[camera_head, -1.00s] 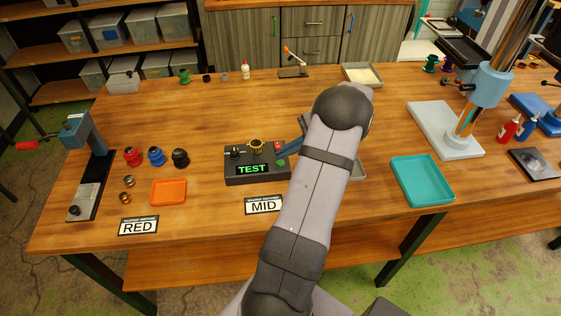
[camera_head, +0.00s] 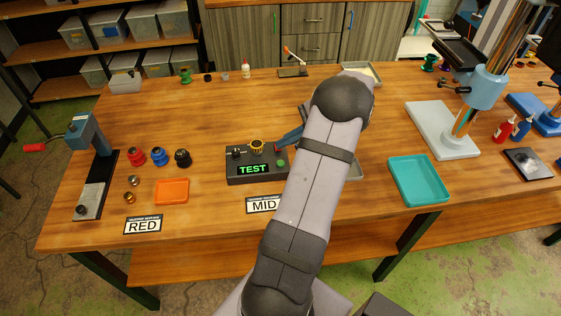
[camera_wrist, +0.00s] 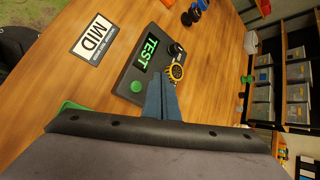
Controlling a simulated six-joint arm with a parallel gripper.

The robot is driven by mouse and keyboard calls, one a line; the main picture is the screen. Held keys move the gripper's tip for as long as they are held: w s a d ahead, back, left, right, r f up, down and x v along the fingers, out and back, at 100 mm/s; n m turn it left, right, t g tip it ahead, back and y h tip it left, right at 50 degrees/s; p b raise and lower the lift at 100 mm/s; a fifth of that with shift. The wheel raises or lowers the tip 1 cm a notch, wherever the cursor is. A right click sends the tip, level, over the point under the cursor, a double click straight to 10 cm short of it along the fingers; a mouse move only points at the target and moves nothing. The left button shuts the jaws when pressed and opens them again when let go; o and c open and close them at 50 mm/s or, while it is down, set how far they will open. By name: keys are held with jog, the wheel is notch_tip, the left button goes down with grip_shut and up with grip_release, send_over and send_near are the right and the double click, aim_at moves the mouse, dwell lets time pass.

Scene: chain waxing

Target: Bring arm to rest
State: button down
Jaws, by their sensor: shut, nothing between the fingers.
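My gripper (camera_head: 279,147) is shut and empty. Its blue fingers lie together and reach over the right end of the dark test box (camera_head: 240,179). In the wrist view the shut fingers (camera_wrist: 175,88) point at the box's yellow knob (camera_wrist: 177,71). I cannot tell whether they touch the box. The box has a lit green TEST display (camera_head: 253,169) and a green button (camera_head: 281,163). My arm crosses the middle of the head view and hides part of the bench behind it.
An orange tray (camera_head: 172,192) and red, blue and black parts (camera_head: 159,157) are left. A teal tray (camera_head: 419,181) and a stand (camera_head: 441,130) are right. The back middle is mostly clear.

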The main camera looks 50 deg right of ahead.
dwell(0.4)
jog(key=w+a+n+g, duration=0.2)
jog(key=a+n+g, duration=0.15)
jog(key=a, duration=0.75)
jog(key=w+a+n+g, duration=0.3)
jog(key=a+n, duration=0.2)
jog(key=a, duration=0.5)
jog(key=s+a+f+n+g+h+b, duration=0.1)
jog(key=s+a+n+h, duration=0.1)
jog(key=s+a+n, duration=0.3)
jog(key=s+a+n+h, duration=0.2)
jog(key=s+a+n, duration=0.3)
jog(key=a, duration=0.8)
jog(key=n, duration=0.3)
jog(key=shift+s+f+g+b, duration=0.35)
jog(key=shift+f+b, duration=0.05)
